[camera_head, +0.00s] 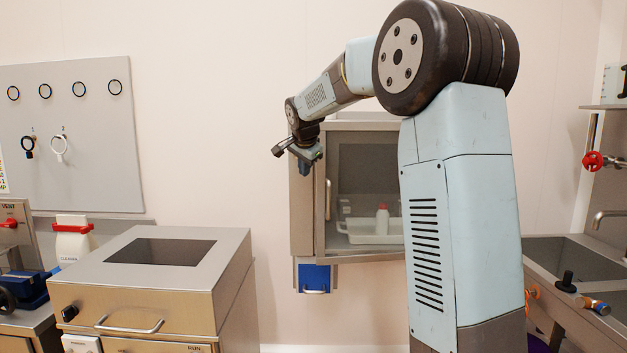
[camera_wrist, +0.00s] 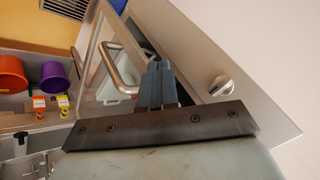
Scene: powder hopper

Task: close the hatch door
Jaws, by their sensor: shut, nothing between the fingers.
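The hatch (camera_head: 306,225) is a steel cabinet on the back wall. Its door, with a dark window (camera_head: 368,160), has an upright bar handle (camera_head: 327,198) on its left side. The handle also shows large in the wrist view (camera_wrist: 120,66). A dark gap shows there between the door and the steel panel, so the door seems ajar; how far I cannot tell. My gripper (camera_head: 309,158) is at the upper left of the hatch. Its fingers (camera_wrist: 160,82) are together and empty, beside the handle and apparently not around it. Contact with the door cannot be told.
A white tray (camera_head: 370,236) with a red-capped bottle (camera_head: 383,218) shows in the hatch. A round knob (camera_wrist: 221,86) is on the steel panel. A blue box (camera_head: 314,275) hangs below. A steel cabinet (camera_head: 230,250) stands front left; a sink counter (camera_head: 565,258) is right. Wall between is clear.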

